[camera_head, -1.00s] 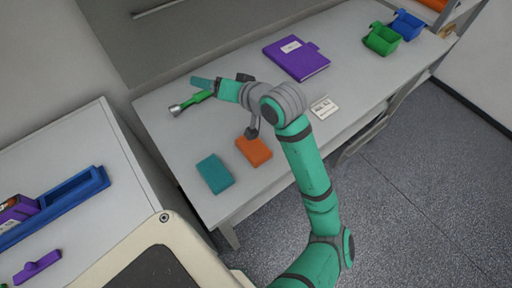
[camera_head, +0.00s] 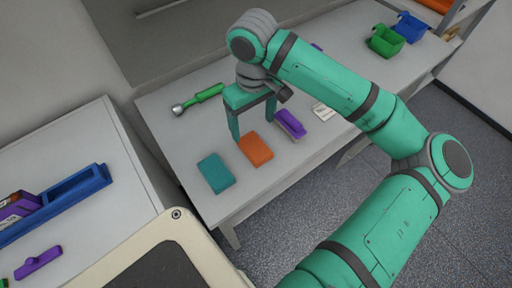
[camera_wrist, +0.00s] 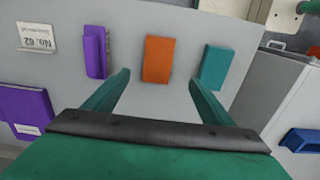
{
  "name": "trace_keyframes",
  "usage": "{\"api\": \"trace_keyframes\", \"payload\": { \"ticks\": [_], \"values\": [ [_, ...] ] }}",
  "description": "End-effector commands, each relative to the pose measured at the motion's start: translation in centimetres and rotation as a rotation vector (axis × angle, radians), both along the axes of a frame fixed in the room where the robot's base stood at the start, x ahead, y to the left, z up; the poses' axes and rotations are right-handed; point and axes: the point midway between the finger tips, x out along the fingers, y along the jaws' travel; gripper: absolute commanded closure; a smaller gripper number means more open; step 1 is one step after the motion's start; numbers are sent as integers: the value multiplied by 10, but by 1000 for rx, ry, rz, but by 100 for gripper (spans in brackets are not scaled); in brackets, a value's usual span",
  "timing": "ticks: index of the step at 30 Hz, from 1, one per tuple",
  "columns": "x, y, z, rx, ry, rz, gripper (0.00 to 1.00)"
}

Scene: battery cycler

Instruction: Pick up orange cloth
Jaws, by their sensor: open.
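The orange cloth (camera_head: 256,149) is a flat folded rectangle lying on the grey table. It lies between a teal cloth (camera_head: 215,173) and a purple brush-like item (camera_head: 290,124). My gripper (camera_head: 254,124) is above the table with its fingers pointing down, open and empty. In the wrist view the orange cloth (camera_wrist: 158,59) is fully visible, ahead of and between the two spread fingers (camera_wrist: 158,82). The fingers do not appear to touch it.
A green-handled tool (camera_head: 198,99) lies at the table's left. A white label card (camera_head: 322,113) lies right of the purple item. Green (camera_head: 386,40) and blue (camera_head: 410,27) bins stand at the far right. In the wrist view a purple binder (camera_wrist: 25,108) lies left.

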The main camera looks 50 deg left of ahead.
Motion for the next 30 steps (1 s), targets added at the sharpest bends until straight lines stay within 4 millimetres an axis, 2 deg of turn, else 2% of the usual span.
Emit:
{"api": "trace_keyframes", "payload": {
  "ticks": [4,10,19,25,30],
  "values": [
    [1,-3,-12,-15,-4,3,23],
    [1,-2,-41,-12,-2,2,23],
    [2,-2,-63,-11,-4,2,23],
    [3,-2,-91,-11,-3,2,23],
    [3,-2,-106,-10,-4,2,23]
  ]
}}
